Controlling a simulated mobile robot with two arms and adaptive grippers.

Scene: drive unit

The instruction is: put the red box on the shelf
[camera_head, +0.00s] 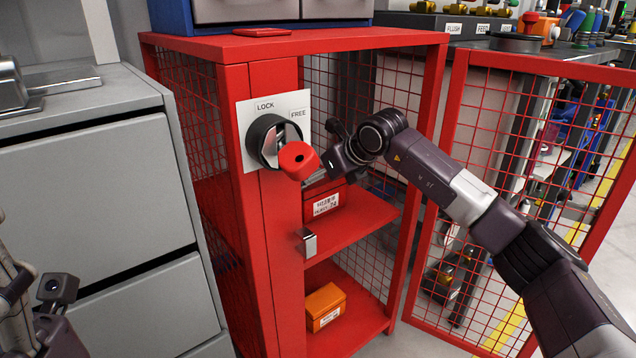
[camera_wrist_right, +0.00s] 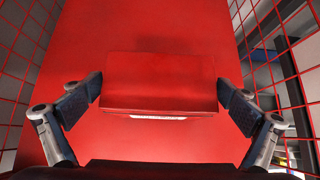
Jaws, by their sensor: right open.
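The red box (camera_head: 326,203), with a white label, sits on the upper red shelf (camera_head: 362,218) inside the red mesh cabinet. My right gripper reaches in through the open doorway above the box and partly hides it, along with the handle. In the right wrist view the red box (camera_wrist_right: 160,82) lies between the two fingertips of my right gripper (camera_wrist_right: 160,92). The fingers are open, one close at each side; I cannot tell whether they touch it. My left gripper (camera_head: 35,292) is at the lower left, cut by the frame edge, away from the cabinet.
The cabinet's mesh door (camera_head: 548,150) stands open to the right. A black rotary lock with a red handle (camera_head: 298,160) protrudes from the front post beside the doorway. An orange box (camera_head: 326,303) sits on the lower shelf. Grey drawers (camera_head: 100,195) stand left.

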